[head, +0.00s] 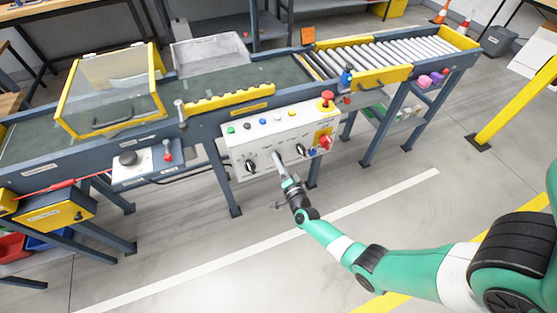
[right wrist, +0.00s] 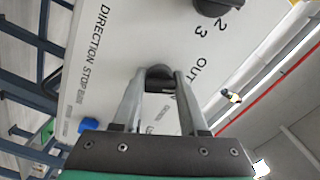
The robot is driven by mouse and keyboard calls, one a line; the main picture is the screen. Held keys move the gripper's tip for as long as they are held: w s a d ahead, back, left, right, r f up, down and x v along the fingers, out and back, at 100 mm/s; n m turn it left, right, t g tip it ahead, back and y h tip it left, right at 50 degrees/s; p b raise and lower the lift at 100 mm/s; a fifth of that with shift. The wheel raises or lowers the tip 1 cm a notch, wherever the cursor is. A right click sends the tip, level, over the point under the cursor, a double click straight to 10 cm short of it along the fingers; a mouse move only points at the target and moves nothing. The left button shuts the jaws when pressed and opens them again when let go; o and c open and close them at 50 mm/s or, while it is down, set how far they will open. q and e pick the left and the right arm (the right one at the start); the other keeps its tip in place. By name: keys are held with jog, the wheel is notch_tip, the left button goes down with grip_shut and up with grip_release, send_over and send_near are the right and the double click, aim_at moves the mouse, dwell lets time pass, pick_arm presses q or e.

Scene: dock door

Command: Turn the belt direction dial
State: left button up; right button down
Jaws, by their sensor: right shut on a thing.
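The white control panel (head: 262,137) is mounted on the front of the conveyor. My right gripper (head: 278,159) reaches up to its front face. In the right wrist view, my right gripper's fingers (right wrist: 158,80) are closed on either side of a dark round dial (right wrist: 158,72), between the printed words DIRECTION and OUT. The fingers cover the dial's sides, and I cannot read which way it points. In the head view the gripper hides this dial. My left gripper is not in view.
A black knob (head: 250,167) sits left of my gripper and another (head: 300,150) to its right. A red switch on a yellow plate (head: 324,140) and a red mushroom button (head: 326,98) are at the panel's right. The floor in front is clear.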

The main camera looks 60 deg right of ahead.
jog(key=shift+n, duration=0.6)
jog(key=shift+c, duration=2.2)
grip_release()
jog(key=shift+s, duration=0.1)
jog(key=p+v, duration=0.4)
jog(key=v, duration=0.7)
jog(key=shift+s+a+p, duration=0.15)
jog(key=shift+a+p, duration=0.05)
jog(key=shift+p, duration=0.15)
